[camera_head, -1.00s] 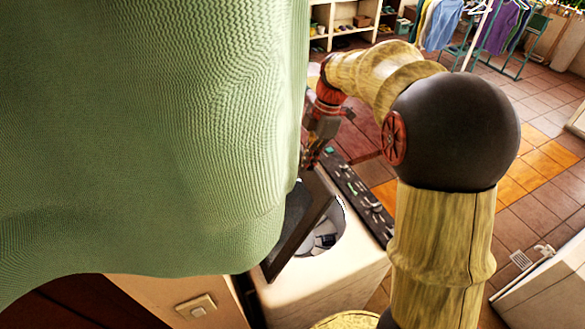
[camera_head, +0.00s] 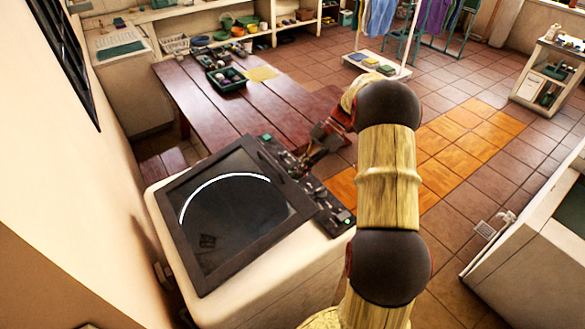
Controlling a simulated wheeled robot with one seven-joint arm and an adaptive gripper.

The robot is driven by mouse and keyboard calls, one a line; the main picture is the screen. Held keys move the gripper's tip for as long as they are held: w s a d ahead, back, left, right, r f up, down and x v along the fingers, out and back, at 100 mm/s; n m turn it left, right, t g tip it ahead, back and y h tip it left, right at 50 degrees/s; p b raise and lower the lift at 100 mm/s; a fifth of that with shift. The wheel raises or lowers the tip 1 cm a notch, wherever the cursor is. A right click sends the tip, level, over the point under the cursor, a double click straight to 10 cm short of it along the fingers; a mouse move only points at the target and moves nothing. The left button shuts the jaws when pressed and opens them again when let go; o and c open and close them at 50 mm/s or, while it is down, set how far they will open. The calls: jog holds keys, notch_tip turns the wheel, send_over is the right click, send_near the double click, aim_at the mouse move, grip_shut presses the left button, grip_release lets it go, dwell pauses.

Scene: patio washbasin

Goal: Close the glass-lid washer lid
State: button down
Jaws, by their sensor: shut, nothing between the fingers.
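The washer (camera_head: 285,278) is a white top-loader at the lower left of the head view. Its lid (camera_head: 235,250) is a dark-framed glass panel lying down over the opening, flat or nearly so. A pale arc of the tub rim shows through the glass. I cannot tell whether a small gap is left under the lid's edge. My gripper (camera_head: 303,167) is shut and empty, just beyond the lid's far right corner, above the dark control panel (camera_head: 331,206). Whether its fingertips touch the panel or lid is unclear.
A reddish wooden table (camera_head: 195,100) with a green crate (camera_head: 227,79) stands behind the washer. A cream wall (camera_head: 85,170) runs close along its left. Tiled floor (camera_head: 455,150) is open to the right. A clothes rack stands at the back.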

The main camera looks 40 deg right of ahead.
jog(key=d+f+b, duration=0.1)
jog(key=f, duration=0.2)
jog(key=d+f+b, duration=0.1)
jog(key=f+b, duration=0.1)
jog(key=f, duration=0.1)
jog(key=d+f+b, duration=0.1)
jog(key=f, duration=0.2)
jog(key=shift+f, duration=0.15)
jog(key=shift+a, duration=0.1)
